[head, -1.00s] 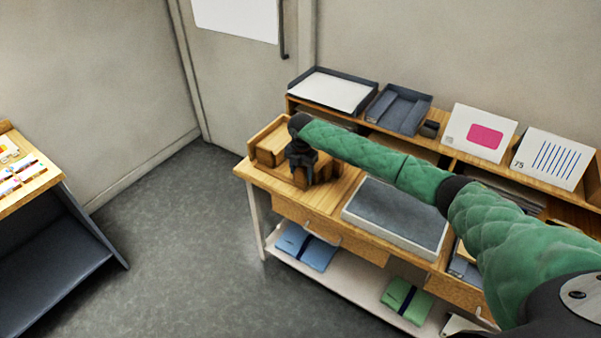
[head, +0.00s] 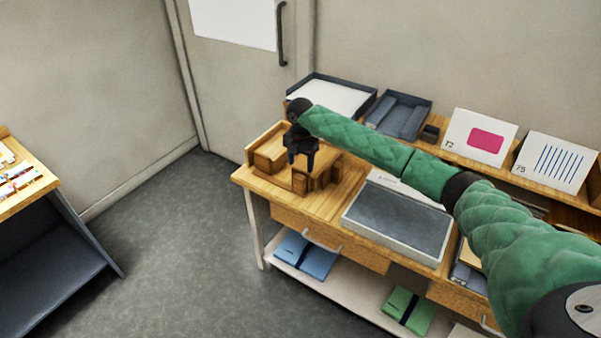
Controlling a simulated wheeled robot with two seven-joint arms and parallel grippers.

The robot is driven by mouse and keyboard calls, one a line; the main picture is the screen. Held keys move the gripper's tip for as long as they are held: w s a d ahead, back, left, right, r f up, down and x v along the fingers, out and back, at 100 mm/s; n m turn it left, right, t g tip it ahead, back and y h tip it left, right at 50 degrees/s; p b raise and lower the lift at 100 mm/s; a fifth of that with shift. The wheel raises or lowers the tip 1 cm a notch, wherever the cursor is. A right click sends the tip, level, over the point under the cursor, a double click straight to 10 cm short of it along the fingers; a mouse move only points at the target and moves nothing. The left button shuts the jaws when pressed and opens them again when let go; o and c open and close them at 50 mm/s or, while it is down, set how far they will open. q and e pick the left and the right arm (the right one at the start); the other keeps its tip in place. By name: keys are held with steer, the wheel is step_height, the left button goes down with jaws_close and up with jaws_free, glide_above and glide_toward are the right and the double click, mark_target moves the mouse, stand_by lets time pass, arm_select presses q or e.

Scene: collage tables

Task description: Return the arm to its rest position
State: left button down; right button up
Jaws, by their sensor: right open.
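My right arm, in a green quilted sleeve, reaches in from the right across the wooden table. My right gripper (head: 302,158) is black and points down, open, above the wooden blocks or organizer (head: 270,160) at the table's left end. Its fingers appear empty, and a small wooden block (head: 300,182) shows just below them. I cannot tell whether the fingers touch the wood. My left gripper is not in view.
The wooden table (head: 262,186) holds a grey-topped pad (head: 398,222). A raised shelf behind carries a paper tray (head: 330,96), a dark tray (head: 398,116) and two cards (head: 478,138). Folders (head: 306,254) lie on the lower shelf. Another table (head: 28,196) stands left; floor between is clear.

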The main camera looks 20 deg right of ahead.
steer(key=shift+a+r, duration=0.1)
steer(key=shift+r, duration=0.3)
